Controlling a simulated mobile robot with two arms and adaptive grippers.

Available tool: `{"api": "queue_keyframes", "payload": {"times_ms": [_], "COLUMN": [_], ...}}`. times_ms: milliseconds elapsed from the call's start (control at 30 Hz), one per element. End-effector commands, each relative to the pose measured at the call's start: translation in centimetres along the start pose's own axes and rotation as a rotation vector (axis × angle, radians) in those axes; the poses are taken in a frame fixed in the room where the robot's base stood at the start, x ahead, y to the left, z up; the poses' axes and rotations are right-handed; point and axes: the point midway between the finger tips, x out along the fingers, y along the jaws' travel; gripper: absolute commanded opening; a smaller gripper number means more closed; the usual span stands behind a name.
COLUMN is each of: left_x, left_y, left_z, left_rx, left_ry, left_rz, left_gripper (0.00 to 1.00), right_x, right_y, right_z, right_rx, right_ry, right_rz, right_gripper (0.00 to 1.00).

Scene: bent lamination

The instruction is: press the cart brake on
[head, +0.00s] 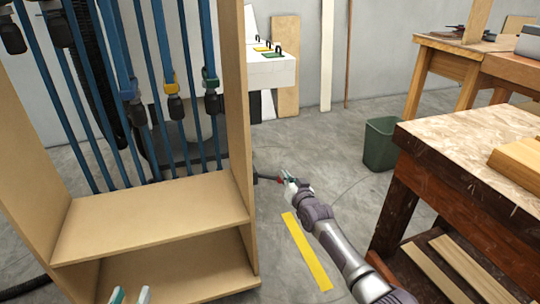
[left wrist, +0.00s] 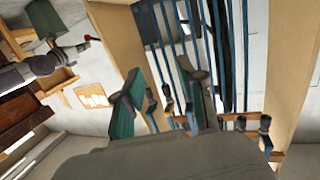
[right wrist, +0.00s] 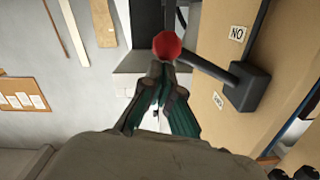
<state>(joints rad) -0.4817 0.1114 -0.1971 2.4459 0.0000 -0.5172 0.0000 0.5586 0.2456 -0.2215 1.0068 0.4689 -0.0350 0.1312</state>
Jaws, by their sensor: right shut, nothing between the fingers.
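The brake lever is a dark bar (head: 267,178) sticking out from the right side of the wooden clamp cart (head: 150,220). In the right wrist view it runs from a black box (right wrist: 245,88) to a red knob (right wrist: 168,45). Two white labels sit by the box; one (right wrist: 237,33) reads ON upside down, the other (right wrist: 218,100) is too small to read surely. My right gripper (head: 287,178) is shut and empty, its fingertips (right wrist: 160,72) right at the knob; I cannot tell whether they touch. My left gripper (left wrist: 158,90) is open and empty in front of the cart, its fingertips (head: 131,295) at the head view's bottom edge.
Blue bar clamps (head: 165,80) hang in the cart. A yellow floor strip (head: 306,250) lies beside my right arm. A green bin (head: 380,145) and a workbench (head: 470,150) stand to the right. Grey floor is open between the cart and the bench.

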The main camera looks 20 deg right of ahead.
Motion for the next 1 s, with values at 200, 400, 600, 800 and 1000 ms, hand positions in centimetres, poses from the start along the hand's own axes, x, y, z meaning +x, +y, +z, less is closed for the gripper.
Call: {"api": "queue_keyframes", "payload": {"times_ms": [200,400,600,800,1000], "left_x": [0.1,0.1,0.1,-0.4,-2.2], "left_y": [0.1,0.1,0.1,-0.3,-0.9], "left_z": [-0.7,-0.7,-0.7,1.4,5.5], "left_rx": [-0.001,-0.001,-0.001,0.001,0.001], "left_ry": [0.039,0.039,0.035,-0.095,-0.349], "left_rz": [0.002,0.002,0.002,-0.006,-0.021], "left_gripper": [0.40,0.40,0.40,0.40,0.40], "right_x": [0.0,0.0,-0.1,-0.1,-0.2], "right_y": [0.0,0.0,-0.1,-0.3,-0.6], "right_z": [0.4,0.6,0.6,-0.1,-1.6], "right_rx": [0.016,0.016,0.015,0.015,0.015], "right_ry": [-0.005,-0.008,-0.010,-0.010,-0.004], "right_rz": [-0.001,-0.001,-0.001,-0.001,-0.001], "right_gripper": [0.00,0.00,0.00,0.00,0.00]}}
